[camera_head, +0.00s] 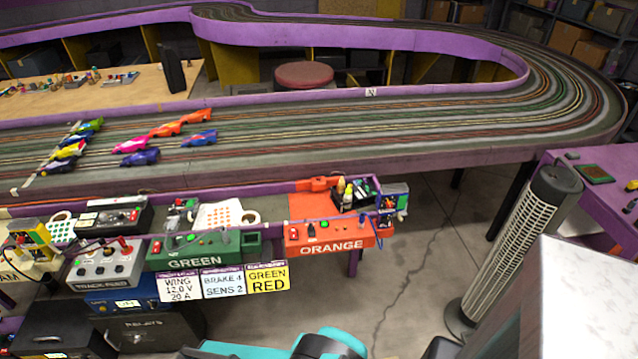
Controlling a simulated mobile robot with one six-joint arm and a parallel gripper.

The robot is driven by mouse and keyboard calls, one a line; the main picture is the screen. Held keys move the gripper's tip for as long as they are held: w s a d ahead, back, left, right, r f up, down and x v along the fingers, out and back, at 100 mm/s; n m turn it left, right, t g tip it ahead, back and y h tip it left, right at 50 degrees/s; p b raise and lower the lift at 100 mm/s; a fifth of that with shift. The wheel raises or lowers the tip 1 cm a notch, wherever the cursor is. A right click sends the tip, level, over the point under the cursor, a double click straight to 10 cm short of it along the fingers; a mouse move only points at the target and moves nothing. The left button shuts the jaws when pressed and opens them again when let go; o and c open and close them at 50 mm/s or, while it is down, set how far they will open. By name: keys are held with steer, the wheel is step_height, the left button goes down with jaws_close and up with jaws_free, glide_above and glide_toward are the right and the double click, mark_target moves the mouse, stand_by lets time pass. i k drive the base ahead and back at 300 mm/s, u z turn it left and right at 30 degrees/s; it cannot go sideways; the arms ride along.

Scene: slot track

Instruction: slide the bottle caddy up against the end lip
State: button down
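The bottle caddy looks to be the small black holder (345,205) at the right end of the narrow purple-edged shelf, behind the orange ORANGE box. Several small bottles (348,192), with white, yellow and green parts, stand in it. The end lip is hard to pick out; the shelf's right end is partly hidden by a small device with a screen (393,202). I cannot tell whether the caddy touches the lip. A teal and black part of my arm shows at the bottom edge. My gripper's fingers are not in view.
A tower fan (525,240) stands at right. Floor between is clear.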

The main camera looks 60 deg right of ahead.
mark_target(363, 193)
steer(key=u, duration=0.65)
steer(key=k, duration=1)
steer(key=z, duration=0.8)
steer(key=i, duration=1.05)
steer(key=u, duration=0.05)
